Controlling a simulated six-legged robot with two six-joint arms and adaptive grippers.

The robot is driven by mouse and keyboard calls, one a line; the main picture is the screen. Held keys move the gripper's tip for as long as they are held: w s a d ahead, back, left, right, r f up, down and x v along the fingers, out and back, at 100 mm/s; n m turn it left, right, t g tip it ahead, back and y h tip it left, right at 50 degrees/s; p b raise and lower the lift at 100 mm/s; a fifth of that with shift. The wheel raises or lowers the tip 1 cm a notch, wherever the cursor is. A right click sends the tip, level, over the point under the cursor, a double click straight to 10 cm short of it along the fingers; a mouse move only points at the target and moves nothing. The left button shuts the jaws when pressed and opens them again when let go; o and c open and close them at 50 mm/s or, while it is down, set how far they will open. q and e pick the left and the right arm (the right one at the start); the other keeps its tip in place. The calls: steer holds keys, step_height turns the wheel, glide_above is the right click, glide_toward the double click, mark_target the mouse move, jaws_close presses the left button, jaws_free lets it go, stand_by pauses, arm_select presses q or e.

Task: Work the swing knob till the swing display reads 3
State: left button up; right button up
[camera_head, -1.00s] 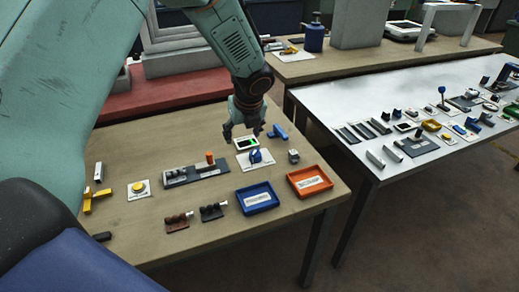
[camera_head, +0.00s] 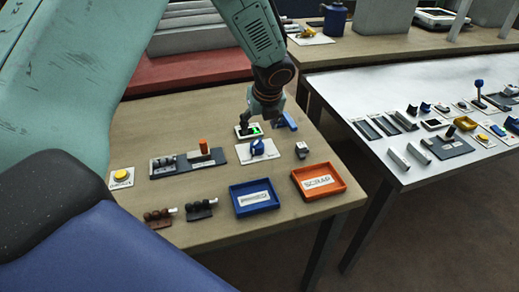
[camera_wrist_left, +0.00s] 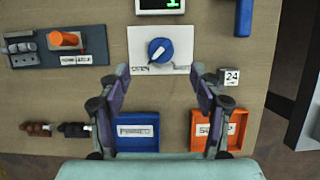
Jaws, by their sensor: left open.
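The blue round swing knob (camera_head: 258,147) sits on a white plate; in the left wrist view the knob (camera_wrist_left: 160,50) shows a white pointer line tilted up to the right. The swing display (camera_head: 247,131) is behind it, and its green digit in the left wrist view (camera_wrist_left: 170,4) looks like 1. My left gripper (camera_head: 262,124) is above the plate area, partly in front of the display. In the left wrist view its fingers (camera_wrist_left: 160,73) are spread, with the knob between and beyond the tips, not touching it. My right gripper is not in view.
A blue tray (camera_head: 233,200) and an orange scrap tray (camera_head: 340,178) lie at the front. A grey cube (camera_head: 302,150) and a blue handle (camera_head: 286,121) are right of the knob. A slider panel with an orange knob (camera_head: 203,146) is left. A white table (camera_head: 345,90) stands to the right.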

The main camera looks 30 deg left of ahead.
mark_target(258, 143)
arm_select(q)
steer(key=b+x, duration=0.1)
steer(key=x, duration=0.2)
steer(key=b+x, duration=0.1)
steer(key=x, duration=0.2)
steer(key=d+b+x, duration=0.1)
steer(key=x, duration=0.2)
steer(key=shift+s+f, duration=0.1)
steer(key=shift+f, duration=0.2)
steer(key=shift+s+a+f, duration=0.1)
steer(key=shift+a, duration=0.05)
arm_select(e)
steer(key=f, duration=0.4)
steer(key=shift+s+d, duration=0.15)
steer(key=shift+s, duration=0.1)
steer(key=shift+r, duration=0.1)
arm_select(q)
steer(key=shift+f, duration=0.1)
steer(key=shift+c, duration=1.2)
steer(key=c, duration=0.9)
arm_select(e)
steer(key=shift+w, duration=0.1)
